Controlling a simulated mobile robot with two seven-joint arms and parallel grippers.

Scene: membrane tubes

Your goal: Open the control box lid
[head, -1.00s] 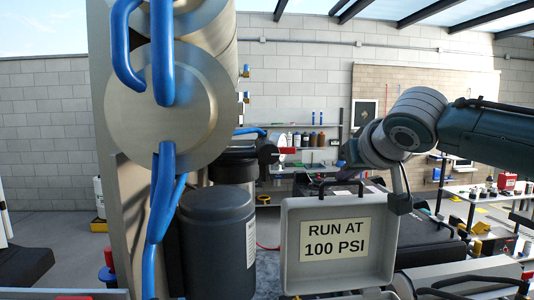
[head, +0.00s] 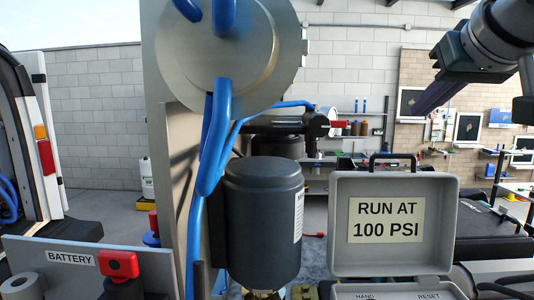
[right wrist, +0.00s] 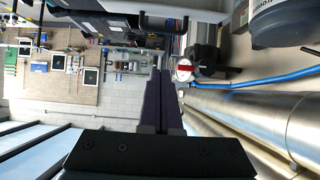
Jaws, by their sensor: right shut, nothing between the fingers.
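The control box lid (head: 345,250) stands raised at the lower right of the head view. It is grey, with a black handle on its top edge and a label reading "RUN AT 100 PSI" on its inner face. The top of the control box panel (head: 400,290) shows below it, with the words HAND and RESET cut by the frame edge. My right gripper (head: 425,102) is above and right of the lid, apart from it. In the right wrist view its two dark fingers (right wrist: 160,85) are together and empty. My left gripper is not in view.
A dark cylindrical canister (head: 263,225) stands left of the lid. Blue hoses (head: 212,150) run down past large metal tubes (head: 225,50). A panel marked BATTERY (head: 70,270) with a red switch (head: 118,264) is at the lower left. Open space lies above the lid.

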